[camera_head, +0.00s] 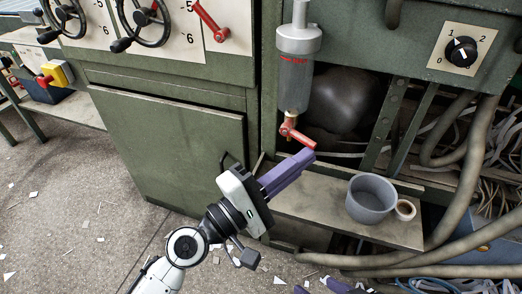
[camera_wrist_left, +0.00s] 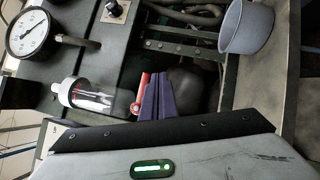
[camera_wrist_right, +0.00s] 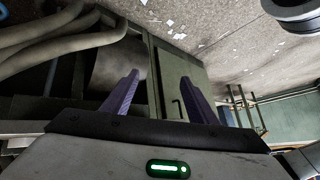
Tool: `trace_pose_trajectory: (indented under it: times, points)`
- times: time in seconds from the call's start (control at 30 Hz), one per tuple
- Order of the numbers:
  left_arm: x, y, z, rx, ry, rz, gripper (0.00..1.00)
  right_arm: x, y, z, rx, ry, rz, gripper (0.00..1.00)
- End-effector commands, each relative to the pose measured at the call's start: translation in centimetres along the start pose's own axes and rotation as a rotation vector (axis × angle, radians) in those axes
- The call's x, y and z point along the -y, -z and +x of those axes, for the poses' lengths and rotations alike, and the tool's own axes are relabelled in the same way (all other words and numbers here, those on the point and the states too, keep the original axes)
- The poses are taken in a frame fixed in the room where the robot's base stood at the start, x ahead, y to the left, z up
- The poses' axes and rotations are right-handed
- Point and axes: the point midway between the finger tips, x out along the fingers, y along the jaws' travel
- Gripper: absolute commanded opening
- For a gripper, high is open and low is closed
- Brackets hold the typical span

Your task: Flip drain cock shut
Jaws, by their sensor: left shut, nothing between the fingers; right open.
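The drain cock (camera_head: 287,130) is at the bottom of a grey filter bowl (camera_head: 295,85) in the head view. Its red lever (camera_head: 301,138) slants down to the right. My left gripper (camera_head: 310,154) is shut and empty, its purple fingertips right at the lever's free end; I cannot tell whether they touch. In the left wrist view the red lever (camera_wrist_left: 143,92) shows just left of the shut fingers (camera_wrist_left: 157,98), partly hidden by them. My right gripper (camera_wrist_right: 154,88) is open and empty in its wrist view; its purple tips (camera_head: 338,286) show at the head view's bottom edge.
A grey cup (camera_head: 370,199) stands on the narrow shelf (camera_head: 310,205) right of my left gripper, beside a tape-like ring (camera_head: 405,209). Thick hoses (camera_head: 470,180) hang at the right. A green cabinet door (camera_head: 175,145) is on the left. Paper scraps litter the floor.

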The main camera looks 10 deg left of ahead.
Motion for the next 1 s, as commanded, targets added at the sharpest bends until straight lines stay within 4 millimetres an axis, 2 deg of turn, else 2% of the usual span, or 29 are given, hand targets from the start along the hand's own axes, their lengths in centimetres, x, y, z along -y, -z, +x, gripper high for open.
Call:
trace_pose_trajectory:
  times: [0.67, 0.77, 1.0]
  points:
    - [0.0, 0.0, -0.2, -0.001, 0.001, 0.001, 0.0, -0.2, 0.4, 0.1, -0.005, -0.004, -0.005, 0.53]
    - [0.2, 0.0, -1.2, -0.001, 0.003, 0.0, 0.0, -0.1, 0.2, 0.3, -0.006, 0.0, -0.001, 0.53]
    - [0.5, 0.0, -6.0, -0.001, 0.005, 0.0, 0.0, 0.4, 0.7, 0.6, -0.047, 0.027, 0.013, 0.53]
